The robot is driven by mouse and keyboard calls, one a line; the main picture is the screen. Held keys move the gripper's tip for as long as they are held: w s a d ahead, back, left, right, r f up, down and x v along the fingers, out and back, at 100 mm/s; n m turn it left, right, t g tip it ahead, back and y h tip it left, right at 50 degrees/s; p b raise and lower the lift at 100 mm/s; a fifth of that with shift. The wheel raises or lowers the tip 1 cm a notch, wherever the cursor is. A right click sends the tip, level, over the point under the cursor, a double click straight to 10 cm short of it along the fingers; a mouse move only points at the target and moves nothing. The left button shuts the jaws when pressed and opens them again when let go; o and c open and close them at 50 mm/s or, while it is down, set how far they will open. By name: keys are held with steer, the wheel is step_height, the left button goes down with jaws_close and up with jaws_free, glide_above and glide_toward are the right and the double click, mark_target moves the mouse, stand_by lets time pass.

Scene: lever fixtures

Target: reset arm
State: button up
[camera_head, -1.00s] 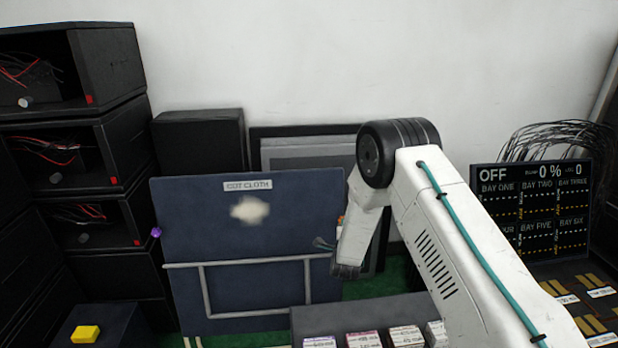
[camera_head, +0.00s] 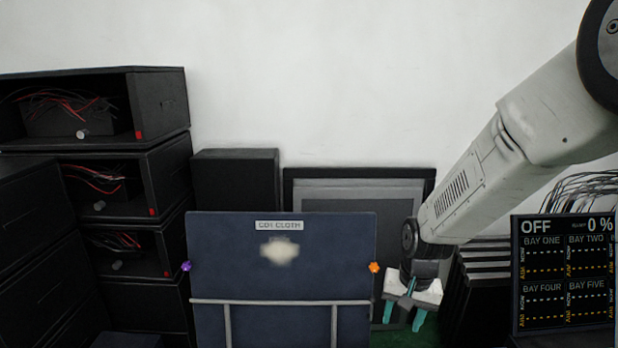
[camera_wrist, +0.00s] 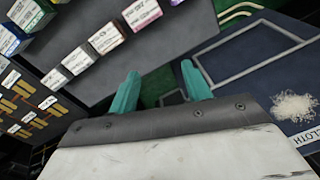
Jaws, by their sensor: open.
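My arm reaches in from the upper right in the head view. My gripper (camera_head: 404,312) hangs with its teal fingers pointing down, just right of the dark blue panel labelled "COT CLOTH" (camera_head: 230,270). The fingers are apart and nothing shows between them. In the wrist view my gripper (camera_wrist: 160,88) is also open and empty, with green floor and dark surfaces beyond the fingertips.
The panel carries a pale fluffy patch (camera_head: 280,251), an orange knob (camera_head: 374,267) and a purple knob (camera_head: 186,266). Black open boxes with wires (camera_head: 100,190) stack at left. A display reading "OFF" (camera_head: 563,275) stands at right. Small labelled boxes (camera_wrist: 103,40) line a dark surface.

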steer(key=s+d+r+n, duration=0.1)
steer(key=s+d+r, duration=0.2)
steer(key=s+r, duration=0.7)
steer(key=s+d+r+n+t+h, duration=0.1)
steer(key=s+d+r+n, duration=0.1)
steer(key=s+r, duration=0.8)
steer(key=shift+s+d, duration=0.6)
steer(key=shift+s, duration=2.05)
